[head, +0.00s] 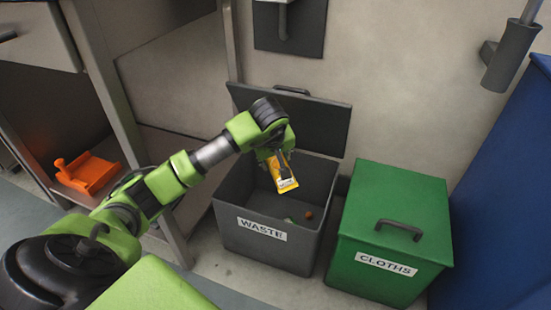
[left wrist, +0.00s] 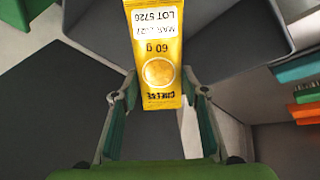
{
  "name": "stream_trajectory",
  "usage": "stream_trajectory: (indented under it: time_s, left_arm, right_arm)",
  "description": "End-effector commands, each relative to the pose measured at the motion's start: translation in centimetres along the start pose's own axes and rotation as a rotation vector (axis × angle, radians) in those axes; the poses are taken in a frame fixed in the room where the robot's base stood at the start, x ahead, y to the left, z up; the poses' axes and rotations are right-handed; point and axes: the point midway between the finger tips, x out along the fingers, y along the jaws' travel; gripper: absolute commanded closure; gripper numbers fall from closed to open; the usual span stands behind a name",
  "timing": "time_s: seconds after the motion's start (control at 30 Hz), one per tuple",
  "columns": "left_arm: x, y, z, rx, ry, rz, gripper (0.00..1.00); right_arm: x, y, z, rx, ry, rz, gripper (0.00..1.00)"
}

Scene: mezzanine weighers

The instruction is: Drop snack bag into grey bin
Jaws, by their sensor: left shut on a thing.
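The yellow snack bag (head: 282,172) hangs from my left gripper (head: 277,155), over the open grey bin (head: 252,234) labelled WASTE. In the left wrist view the snack bag (left wrist: 156,50) shows its printed label, and the fingers of my left gripper (left wrist: 160,95) are shut on its lower end in the picture. The bin's lid (head: 318,120) is tilted up at the back. A few small items, one orange-brown and one greenish, lie on the bin's floor. My right gripper is not in view.
A closed green bin (head: 388,220) labelled CLOTHS with a dark handle stands right of the grey bin. A blue surface (head: 505,200) is at the far right. An orange tray (head: 87,173) sits on a shelf at left. A grey post (head: 165,215) stands left of the grey bin.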

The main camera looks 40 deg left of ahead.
Motion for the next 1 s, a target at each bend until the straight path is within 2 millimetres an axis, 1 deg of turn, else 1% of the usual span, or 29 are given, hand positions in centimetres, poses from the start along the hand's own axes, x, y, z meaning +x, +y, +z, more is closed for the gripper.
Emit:
stream_trajectory:
  time_s: [0.17,0.2,0.23,0.27,0.57,0.67,0.77,1.0]
  left_arm:
    - [-0.1,0.0,0.0,0.0,0.0,0.0,0.81]
    - [-0.1,0.0,0.0,0.0,0.0,0.0,0.49]
    - [-0.1,0.0,0.0,0.0,0.0,0.0,0.41]
    - [-0.1,0.0,0.0,0.0,0.0,0.0,0.4]
    - [-0.1,0.0,0.0,0.0,0.0,0.0,0.4]
    - [-0.6,0.0,-0.1,0.0,0.001,0.001,0.4]
    - [-1.9,0.1,-0.2,0.002,0.003,0.004,0.4]
    - [-7.0,0.1,-0.2,0.002,0.004,0.004,0.4]
  right_arm:
    - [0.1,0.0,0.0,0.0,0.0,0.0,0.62]
    - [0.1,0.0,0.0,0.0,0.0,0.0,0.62]
    - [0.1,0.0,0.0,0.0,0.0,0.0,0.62]
    - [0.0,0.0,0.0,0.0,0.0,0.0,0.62]
    - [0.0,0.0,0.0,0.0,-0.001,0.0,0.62]
    - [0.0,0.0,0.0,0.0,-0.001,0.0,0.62]
    - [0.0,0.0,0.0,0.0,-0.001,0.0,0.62]
    - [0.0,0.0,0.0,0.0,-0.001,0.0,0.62]
